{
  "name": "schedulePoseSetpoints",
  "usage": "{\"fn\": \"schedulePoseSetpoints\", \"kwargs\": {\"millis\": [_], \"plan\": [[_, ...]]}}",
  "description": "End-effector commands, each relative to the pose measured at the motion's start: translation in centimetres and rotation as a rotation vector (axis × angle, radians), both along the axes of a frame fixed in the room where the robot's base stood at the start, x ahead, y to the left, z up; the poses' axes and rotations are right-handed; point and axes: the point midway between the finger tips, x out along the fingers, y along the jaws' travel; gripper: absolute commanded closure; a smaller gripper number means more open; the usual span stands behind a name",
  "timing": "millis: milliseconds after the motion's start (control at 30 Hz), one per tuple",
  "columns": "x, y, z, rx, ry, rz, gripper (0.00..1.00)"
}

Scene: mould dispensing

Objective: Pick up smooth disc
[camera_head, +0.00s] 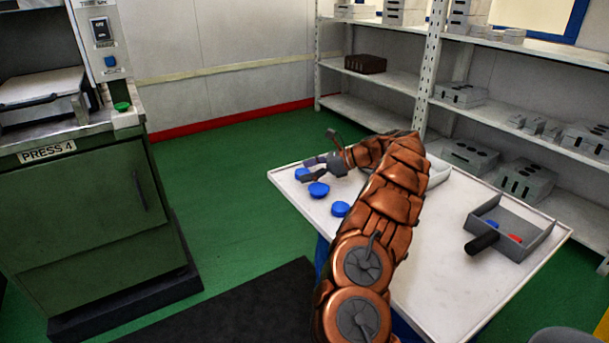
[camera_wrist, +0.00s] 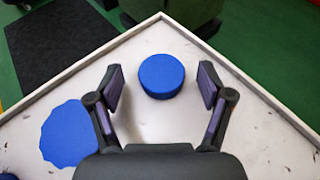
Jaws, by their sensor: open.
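A blue smooth disc (camera_wrist: 161,75) with an even round rim lies on the white table near its corner. In the head view it is the far-left disc (camera_head: 301,174), partly hidden by a finger. My gripper (camera_head: 309,170) is open above that corner. In the wrist view its fingers (camera_wrist: 160,88) stand on either side of the smooth disc, with a gap on both sides and nothing held.
A wavy-edged blue disc (camera_wrist: 68,134) lies to the left in the wrist view. Another blue disc (camera_head: 340,209) lies further along the white table (camera_head: 440,285). A grey scoop-like tray (camera_head: 541,243) holds blue and red pieces. Raised rims edge the table.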

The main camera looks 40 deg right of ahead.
Motion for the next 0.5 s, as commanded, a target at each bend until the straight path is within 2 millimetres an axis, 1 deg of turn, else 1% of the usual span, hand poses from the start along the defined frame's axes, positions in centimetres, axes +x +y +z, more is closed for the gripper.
{"fn": "schedulePoseSetpoints", "kwargs": {"millis": [67,267,500], "plan": [[0.27,0.37,-0.21,0.002,0.0,0.001,0.21],[0.32,0.36,-0.19,0.0,0.0,0.0,0.21],[0.32,0.35,-0.19,0.0,0.0,-0.001,0.46]]}}
